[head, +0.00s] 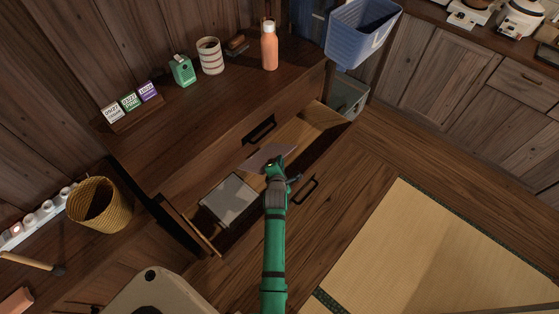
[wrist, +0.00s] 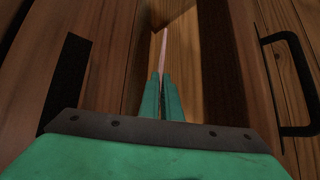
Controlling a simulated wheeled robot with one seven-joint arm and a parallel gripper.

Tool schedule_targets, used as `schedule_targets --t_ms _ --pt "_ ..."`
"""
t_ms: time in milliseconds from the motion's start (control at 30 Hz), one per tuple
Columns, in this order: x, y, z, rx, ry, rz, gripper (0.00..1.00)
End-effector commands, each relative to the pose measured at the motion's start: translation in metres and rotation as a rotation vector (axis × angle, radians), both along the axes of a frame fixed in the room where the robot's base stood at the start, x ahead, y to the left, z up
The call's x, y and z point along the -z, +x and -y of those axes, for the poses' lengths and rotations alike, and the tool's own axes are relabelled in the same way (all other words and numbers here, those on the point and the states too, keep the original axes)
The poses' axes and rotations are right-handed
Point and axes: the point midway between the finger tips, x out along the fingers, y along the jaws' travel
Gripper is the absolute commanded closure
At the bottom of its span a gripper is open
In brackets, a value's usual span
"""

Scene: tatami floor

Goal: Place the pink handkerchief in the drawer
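My gripper (head: 276,166) is over the open wooden drawer (head: 307,129), which is pulled out from the dark cabinet. Its fingers are closed on a thin, flat pinkish handkerchief (head: 262,157), which sticks out past the fingertips to the left in the head view. In the wrist view the closed fingers (wrist: 162,90) point into the drawer, and the handkerchief shows edge-on as a narrow pale pink strip (wrist: 163,48). I cannot tell how far the cloth is above the drawer floor. My arm hides part of the drawer's middle.
A grey flat box or book (head: 229,200) fills the drawer's left part; the right part looks bare. The drawer's black handle (head: 306,191) faces the floor.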

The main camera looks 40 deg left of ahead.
Motion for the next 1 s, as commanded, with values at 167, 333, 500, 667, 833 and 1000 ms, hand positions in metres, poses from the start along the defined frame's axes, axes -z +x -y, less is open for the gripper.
schedule_targets --t_ms 167,333,500,667,833,1000 --pt "0.0 0.0 0.001 0.001 0.0 0.001 0.79" --pt "0.0 0.0 0.0 0.001 0.0 0.001 0.77" --pt "-0.001 0.0 0.0 0.0 0.001 0.001 0.77" --pt "-0.014 -0.001 0.001 0.0 0.002 0.001 0.77" --pt "-0.026 -0.024 0.017 0.003 0.003 -0.001 0.77" --pt "-0.042 -0.051 0.031 -0.001 0.002 -0.002 0.77"
